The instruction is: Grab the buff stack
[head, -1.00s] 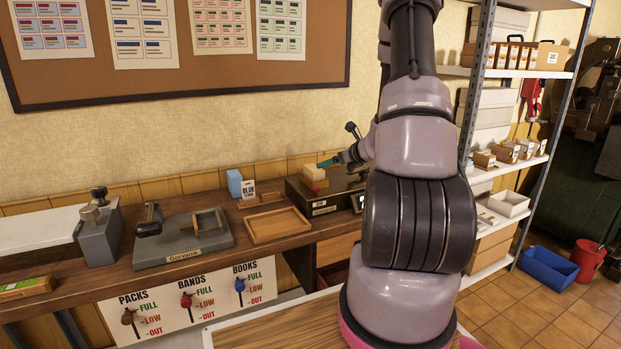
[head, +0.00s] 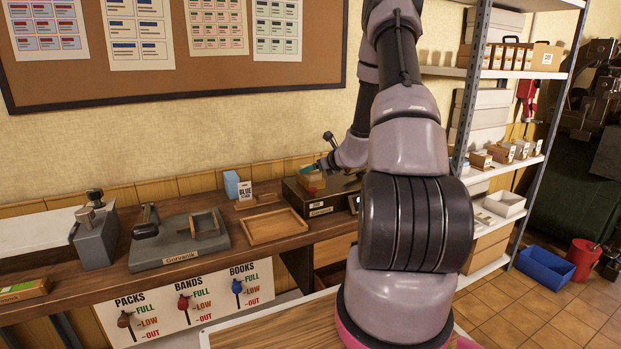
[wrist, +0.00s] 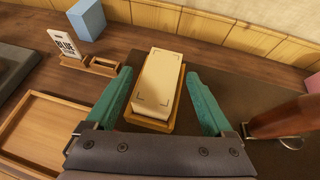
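The buff stack (wrist: 160,78) is a pale cream block lying in a small wooden tray (wrist: 152,123) on the dark box in the wrist view. My gripper (wrist: 160,92) is open, with one green finger on the left of the stack and one on the right. Gaps show between the fingers and the stack. In the head view my gripper (head: 318,167) is small and sits over the dark box (head: 323,198) at the back of the bench, where my arm and fingers partly cover the stack.
A blue block (wrist: 87,18) and a "BLUE" card (wrist: 66,45) stand left of the stack. An empty wooden tray (head: 273,228) lies left of the dark box. A brown handle-like piece (wrist: 285,118) is close to the right finger. Metal shelves (head: 510,75) stand to the right.

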